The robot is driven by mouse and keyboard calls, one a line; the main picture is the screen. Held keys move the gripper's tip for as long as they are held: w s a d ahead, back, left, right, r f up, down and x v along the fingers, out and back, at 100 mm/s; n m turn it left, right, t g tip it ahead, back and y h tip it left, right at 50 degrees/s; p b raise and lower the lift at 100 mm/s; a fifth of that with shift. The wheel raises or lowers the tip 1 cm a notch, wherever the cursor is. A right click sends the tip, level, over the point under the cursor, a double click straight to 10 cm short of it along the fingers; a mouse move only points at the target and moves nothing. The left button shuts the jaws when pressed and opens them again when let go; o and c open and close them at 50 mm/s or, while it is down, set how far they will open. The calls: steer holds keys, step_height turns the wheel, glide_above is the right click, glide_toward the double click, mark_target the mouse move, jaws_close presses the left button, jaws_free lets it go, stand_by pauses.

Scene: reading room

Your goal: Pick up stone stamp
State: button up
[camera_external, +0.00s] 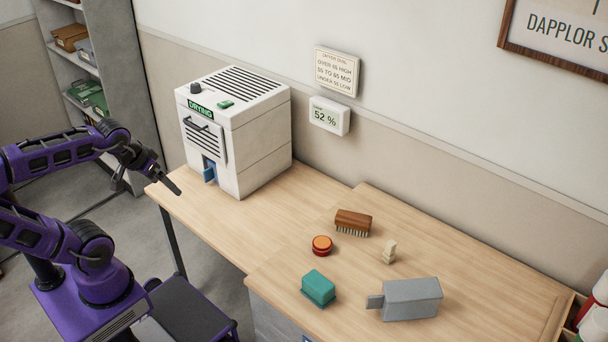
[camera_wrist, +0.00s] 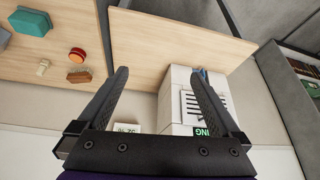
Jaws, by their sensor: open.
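The stone stamp, which I take to be the small beige stepped piece (camera_external: 389,251), stands on the wooden table right of the brush. It also shows at the left of the wrist view (camera_wrist: 43,67). My gripper (camera_external: 170,184) is at the left end of the table, in front of the white dryer and far from the stamp. In the wrist view my gripper (camera_wrist: 160,75) has its two fingers wide apart with nothing between them.
Around the stamp are a wooden brush (camera_external: 353,222), an orange-red round item (camera_external: 322,245), a teal block (camera_external: 318,288) and a grey box (camera_external: 411,299). The white dryer (camera_external: 238,135) stands at the back left. The table (camera_external: 270,222) is clear between dryer and brush.

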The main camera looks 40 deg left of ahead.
steer(key=shift+s+a+r+m+h, duration=0.2)
steer(key=shift+r+m+h, duration=0.2)
steer(key=shift+m, duration=0.4)
steer(key=shift+c, duration=0.2)
steer(key=c, duration=0.5)
